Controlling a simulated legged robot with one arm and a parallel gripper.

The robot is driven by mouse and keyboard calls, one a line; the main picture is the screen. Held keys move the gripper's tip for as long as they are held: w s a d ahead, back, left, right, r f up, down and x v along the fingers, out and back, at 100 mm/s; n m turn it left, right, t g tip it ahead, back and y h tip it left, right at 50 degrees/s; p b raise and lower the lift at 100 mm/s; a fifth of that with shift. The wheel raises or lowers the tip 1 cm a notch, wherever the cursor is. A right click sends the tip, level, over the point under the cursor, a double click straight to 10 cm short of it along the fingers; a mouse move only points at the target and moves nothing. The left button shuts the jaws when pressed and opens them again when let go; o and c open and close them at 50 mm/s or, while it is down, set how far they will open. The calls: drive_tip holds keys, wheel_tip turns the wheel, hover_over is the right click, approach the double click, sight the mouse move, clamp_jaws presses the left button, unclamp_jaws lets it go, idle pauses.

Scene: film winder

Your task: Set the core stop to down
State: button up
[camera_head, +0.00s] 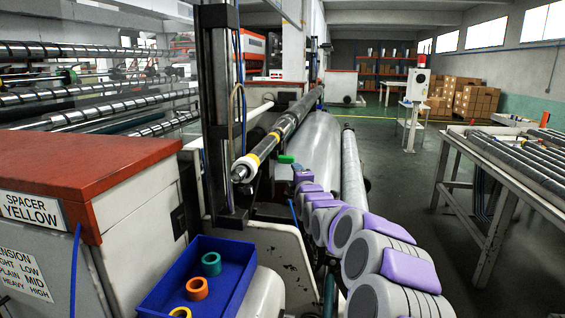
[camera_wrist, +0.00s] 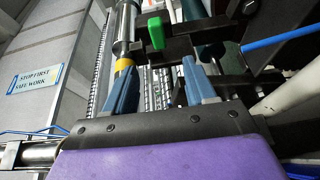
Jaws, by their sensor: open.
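A small green handle (camera_head: 285,159), which looks like the core stop, sits beside the winder shaft (camera_head: 285,128) near its close end. In the wrist view the green handle (camera_wrist: 157,33) stands upright on a dark bracket, ahead of my gripper (camera_wrist: 158,65). My gripper's two blue-grey fingers are spread apart with nothing between them. The handle is beyond the fingertips and appears apart from them. In the head view my gripper (camera_head: 299,170) is just right of and below the handle, and its fingers are too small to make out clearly.
A yellow ring (camera_head: 246,165) sits on the shaft. A tall dark column (camera_head: 219,110) stands left of it. A blue tray (camera_head: 195,270) with colored rings is in front. A large pale roll (camera_head: 318,145) lies behind my arm. A roller table (camera_head: 505,160) is at right, past open floor.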

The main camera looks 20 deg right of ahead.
approach(290, 160)
drive_tip(key=w, duration=0.4)
drive_tip(key=shift+w+d+f+p, duration=0.3)
drive_tip(key=shift+w+f, duration=0.05)
drive_tip(key=shift+w+d+r, duration=0.1)
drive_tip(key=shift+w+d, duration=0.45)
drive_tip(key=shift+w, duration=0.3)
drive_tip(key=shift+w+a+p, duration=0.1)
drive_tip(key=shift+w+p, duration=0.7)
drive_tip(key=shift+w, duration=0.15)
drive_tip(key=w+p, duration=0.2)
drive_tip(key=p, duration=0.2)
drive_tip(key=w+d+p, duration=0.1)
drive_tip(key=w+p, duration=0.1)
drive_tip(key=p, duration=0.2)
drive_tip(key=shift+w+r+p, duration=0.1)
drive_tip(key=shift+w+p, duration=0.05)
drive_tip(key=shift+p, duration=0.2)
drive_tip(key=shift+w+p, duration=0.4)
drive_tip(key=shift+p, duration=0.65)
